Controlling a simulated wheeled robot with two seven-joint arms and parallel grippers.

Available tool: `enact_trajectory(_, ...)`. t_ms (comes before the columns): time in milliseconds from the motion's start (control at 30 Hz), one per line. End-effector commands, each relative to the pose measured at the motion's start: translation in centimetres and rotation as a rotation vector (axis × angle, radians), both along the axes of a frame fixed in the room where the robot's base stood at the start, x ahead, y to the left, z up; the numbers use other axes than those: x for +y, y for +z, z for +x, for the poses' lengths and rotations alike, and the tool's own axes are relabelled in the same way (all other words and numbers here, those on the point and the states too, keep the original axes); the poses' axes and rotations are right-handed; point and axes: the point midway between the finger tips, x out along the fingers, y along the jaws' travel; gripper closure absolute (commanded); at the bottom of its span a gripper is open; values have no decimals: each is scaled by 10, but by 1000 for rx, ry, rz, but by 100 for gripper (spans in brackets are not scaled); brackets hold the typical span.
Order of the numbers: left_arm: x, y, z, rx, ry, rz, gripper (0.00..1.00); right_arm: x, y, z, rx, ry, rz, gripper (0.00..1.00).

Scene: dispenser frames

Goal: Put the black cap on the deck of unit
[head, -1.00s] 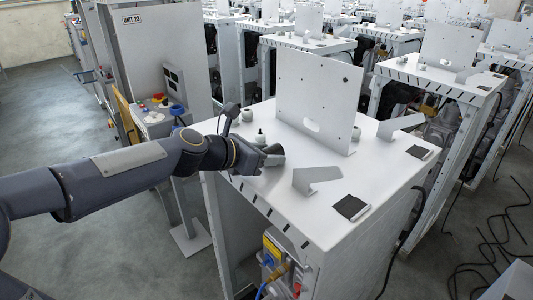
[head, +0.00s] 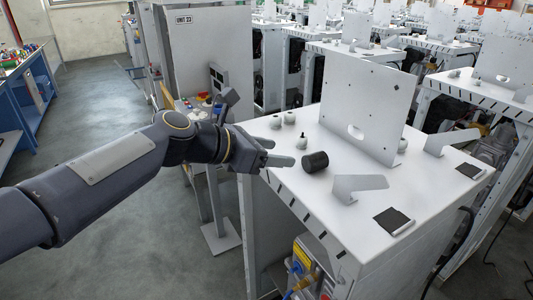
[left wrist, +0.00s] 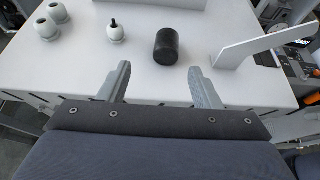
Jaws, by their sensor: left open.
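The black cap (head: 316,162), a dark ribbed cylinder, lies on its side on the white deck (head: 345,225) near the left edge. In the left wrist view the cap (left wrist: 167,46) sits beyond the fingertips, roughly between their lines, and touches neither. My left gripper (head: 280,152) is open and empty, just left of the cap at the deck's edge. Both its fingers (left wrist: 160,74) show apart in the left wrist view. My right gripper is not in view.
An upright white plate (head: 370,100) stands behind the cap. Several small white-grey knobs (head: 289,117) are at the back left, one with a black tip (head: 301,142). A bent bracket (head: 357,187) and a black pad (head: 393,220) lie to the right. A cabinet marked UNIT 23 (head: 205,50) stands behind.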

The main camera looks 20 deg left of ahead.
Motion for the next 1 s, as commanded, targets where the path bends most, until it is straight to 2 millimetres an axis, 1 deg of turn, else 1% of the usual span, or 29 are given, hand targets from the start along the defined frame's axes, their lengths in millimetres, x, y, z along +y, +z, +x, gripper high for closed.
enact_trajectory(100,7,5,-9,-2,1,1,42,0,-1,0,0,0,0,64)
enact_trajectory(300,9,7,-14,-3,-4,9,42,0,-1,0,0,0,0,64)
enact_trajectory(367,8,3,-19,-19,-26,51,42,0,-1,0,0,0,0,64)
enact_trajectory(433,4,-8,-32,-59,-84,166,42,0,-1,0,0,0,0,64)
enact_trajectory(467,3,-14,-40,-86,-123,238,42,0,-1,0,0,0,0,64)
enact_trajectory(567,-1,-44,-78,-204,-317,551,42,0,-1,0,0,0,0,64)
enact_trajectory(600,-1,-59,-96,-261,-419,693,42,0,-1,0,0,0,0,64)
enact_trajectory(667,0,-82,-122,-352,-584,898,42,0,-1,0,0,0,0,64)
enact_trajectory(700,2,-96,-139,-415,-699,1024,42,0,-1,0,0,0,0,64)
enact_trajectory(800,6,-131,-177,-568,-983,1286,42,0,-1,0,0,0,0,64)
enact_trajectory(900,10,-159,-205,-703,-1227,1466,42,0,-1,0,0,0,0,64)
enact_trajectory(1000,13,-177,-222,-804,-1397,1573,42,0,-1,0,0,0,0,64)
